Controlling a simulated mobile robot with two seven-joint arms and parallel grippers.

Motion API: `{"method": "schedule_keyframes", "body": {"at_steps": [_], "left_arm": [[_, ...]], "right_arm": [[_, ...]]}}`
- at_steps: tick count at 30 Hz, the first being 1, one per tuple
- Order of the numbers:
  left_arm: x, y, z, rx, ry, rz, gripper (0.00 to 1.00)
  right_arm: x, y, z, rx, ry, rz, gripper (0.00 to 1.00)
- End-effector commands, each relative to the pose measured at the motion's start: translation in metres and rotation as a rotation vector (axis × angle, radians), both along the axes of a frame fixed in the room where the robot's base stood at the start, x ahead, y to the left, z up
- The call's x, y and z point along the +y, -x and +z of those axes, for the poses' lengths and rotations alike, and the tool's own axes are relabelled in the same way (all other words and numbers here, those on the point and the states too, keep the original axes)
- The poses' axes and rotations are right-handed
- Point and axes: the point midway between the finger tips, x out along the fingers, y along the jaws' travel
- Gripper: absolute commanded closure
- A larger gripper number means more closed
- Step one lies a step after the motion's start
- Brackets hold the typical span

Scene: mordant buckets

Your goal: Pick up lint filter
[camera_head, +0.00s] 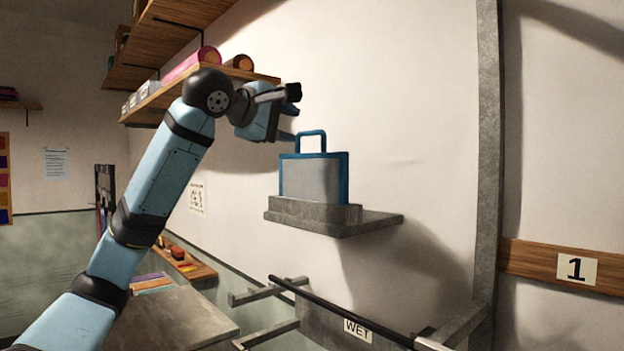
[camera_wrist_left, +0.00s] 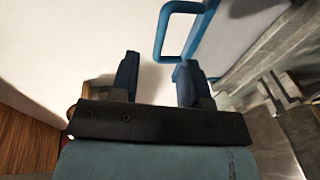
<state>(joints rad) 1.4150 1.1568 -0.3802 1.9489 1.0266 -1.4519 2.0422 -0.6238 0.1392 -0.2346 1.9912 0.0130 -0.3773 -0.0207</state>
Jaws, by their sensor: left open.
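The lint filter (camera_head: 312,178) is a grey panel in a blue frame with a blue loop handle on top. It stands upright in a grey block on a small grey wall shelf (camera_head: 370,222). My left gripper (camera_head: 291,115) is open and empty, above and to the left of the handle in the head view. In the left wrist view, the blue handle (camera_wrist_left: 163,32) shows just beyond and to the right of the middle of the open left gripper (camera_wrist_left: 157,68). Handle and fingers look apart there, though the gap is hard to judge. My right gripper is not in view.
Wooden shelves (camera_head: 160,98) with rolls hang behind my left arm. A dark rail (camera_head: 340,311) with a "WET" label runs below the grey shelf. A grey post (camera_head: 488,150) stands to the right. The wall between filter and post is bare.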

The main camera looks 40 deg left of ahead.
Motion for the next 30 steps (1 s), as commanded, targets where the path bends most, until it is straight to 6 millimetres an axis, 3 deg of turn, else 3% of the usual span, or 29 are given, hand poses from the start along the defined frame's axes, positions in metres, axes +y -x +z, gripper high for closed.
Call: {"method": "schedule_keyframes", "body": {"at_steps": [3, 11, 19, 28, 29, 30], "left_arm": [[0.001, -0.021, -0.003, 0.003, 0.000, 0.000, 0.58], [0.002, -0.040, -0.006, 0.001, -0.001, 0.001, 0.58], [0.007, -0.078, -0.013, 0.003, 0.000, 0.001, 0.58], [0.007, -0.085, -0.017, 0.000, -0.001, 0.001, 0.58], [0.007, -0.084, -0.017, 0.000, -0.001, 0.001, 0.60], [0.007, -0.085, -0.017, 0.000, -0.001, 0.001, 0.69]], "right_arm": [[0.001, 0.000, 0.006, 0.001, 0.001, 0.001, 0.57], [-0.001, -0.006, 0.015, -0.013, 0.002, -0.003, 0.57], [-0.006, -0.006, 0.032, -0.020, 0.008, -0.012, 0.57], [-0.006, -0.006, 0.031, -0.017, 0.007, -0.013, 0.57], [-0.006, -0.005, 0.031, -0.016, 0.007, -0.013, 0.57], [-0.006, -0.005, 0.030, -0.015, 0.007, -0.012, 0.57]]}}
